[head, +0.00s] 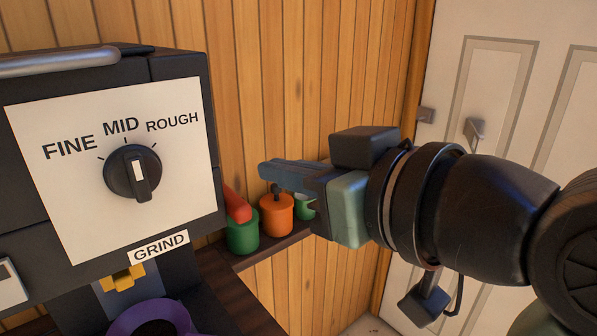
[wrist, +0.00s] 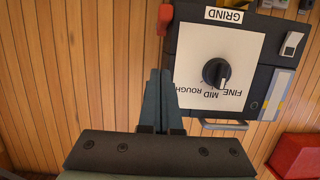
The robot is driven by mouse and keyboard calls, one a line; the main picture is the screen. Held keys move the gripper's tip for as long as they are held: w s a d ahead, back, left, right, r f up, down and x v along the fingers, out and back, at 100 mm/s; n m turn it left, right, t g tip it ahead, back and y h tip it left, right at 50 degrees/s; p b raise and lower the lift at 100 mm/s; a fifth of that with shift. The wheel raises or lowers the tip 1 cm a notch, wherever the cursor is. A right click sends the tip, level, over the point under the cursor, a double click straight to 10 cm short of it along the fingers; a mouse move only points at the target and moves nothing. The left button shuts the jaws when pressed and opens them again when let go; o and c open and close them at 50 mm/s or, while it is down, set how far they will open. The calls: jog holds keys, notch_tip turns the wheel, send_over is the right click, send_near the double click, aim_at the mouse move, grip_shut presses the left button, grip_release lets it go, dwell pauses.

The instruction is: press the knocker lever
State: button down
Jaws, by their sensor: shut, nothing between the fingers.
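A red lever (head: 237,205) sticks out from the right side of the dark grinder (head: 180,85); I take it to be the knocker lever. It also shows in the wrist view (wrist: 165,19), at the grinder's edge beyond my fingers. My gripper (head: 264,168) is shut and empty, its fingers pointing left. In the head view the fingertips appear above and to the right of the red lever, apart from it. In the wrist view the closed fingers (wrist: 160,74) lie beside the grinder's front panel, with a gap in the picture between their tips and the lever.
A green canister (head: 243,238), an orange canister (head: 277,217) and a green cup (head: 305,206) stand on a ledge under my gripper. The panel has a black knob (head: 133,173). A purple-rimmed container (head: 124,326) sits below the yellow spout (head: 123,279). A wooden wall is behind.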

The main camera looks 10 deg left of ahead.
jog(key=p, duration=0.3)
send_over(246, 207)
jog(key=shift+w+a+f, duration=0.1)
jog(key=shift+a+f, duration=0.05)
jog(key=shift+f, duration=0.3)
jog(key=shift+w+a+f, duration=0.1)
jog(key=shift+a+f, duration=0.05)
jog(key=shift+f, duration=0.3)
jog(key=shift+s+d+f+p, duration=0.1)
jog(key=shift+d+f+p, duration=0.05)
jog(key=shift+f, duration=0.5)
jog(key=shift+d+f+p, duration=0.1)
jog(key=shift+f+p, duration=0.05)
jog(key=shift+f, duration=1.35)
jog(key=shift+f, duration=0.1)
